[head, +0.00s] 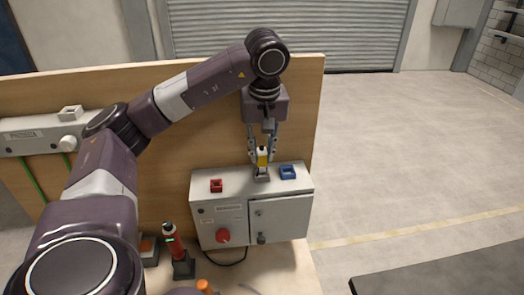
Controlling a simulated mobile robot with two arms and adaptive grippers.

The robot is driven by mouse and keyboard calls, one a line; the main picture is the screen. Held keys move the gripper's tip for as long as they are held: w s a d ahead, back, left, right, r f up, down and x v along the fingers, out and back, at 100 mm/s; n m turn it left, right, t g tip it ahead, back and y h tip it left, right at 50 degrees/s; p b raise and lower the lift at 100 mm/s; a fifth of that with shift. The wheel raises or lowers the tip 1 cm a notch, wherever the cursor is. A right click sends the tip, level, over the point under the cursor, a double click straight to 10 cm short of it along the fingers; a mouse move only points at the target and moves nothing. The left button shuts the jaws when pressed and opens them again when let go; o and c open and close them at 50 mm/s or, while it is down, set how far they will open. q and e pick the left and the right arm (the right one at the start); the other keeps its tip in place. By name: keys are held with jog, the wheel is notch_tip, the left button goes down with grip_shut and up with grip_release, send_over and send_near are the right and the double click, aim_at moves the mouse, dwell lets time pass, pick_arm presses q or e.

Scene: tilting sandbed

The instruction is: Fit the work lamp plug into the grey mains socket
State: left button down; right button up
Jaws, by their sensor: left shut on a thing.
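My left gripper (262,150) points straight down over the grey control box and is shut on a small yellow plug (262,158) with a pale top. The grey mains socket (262,175) is on top of the box, right under the plug, between a red socket and a blue one. The plug looks upright and its lower end meets the socket in the picture. I cannot tell whether it is inside the socket or just above it. The fingers hide the plug's sides. My right gripper is not in view.
The control box (224,212) has a red socket (216,186) and a blue socket (288,173) on top. A red device (172,240) stands in a dark holder at front left. A wooden panel (308,125) rises behind. Open floor lies to the right.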

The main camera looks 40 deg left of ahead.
pick_arm(q)
jog(key=shift+f+b, duration=0.45)
jog(key=shift+f, duration=0.2)
jog(key=shift+f+b, duration=0.45)
jog(key=shift+f, duration=0.2)
jog(key=c, duration=1.2)
grip_release()
notch_tip(320, 180, up, 6)
jog(key=p, duration=0.5)
jog(key=shift+f, duration=0.1)
jog(key=shift+r, duration=1.1)
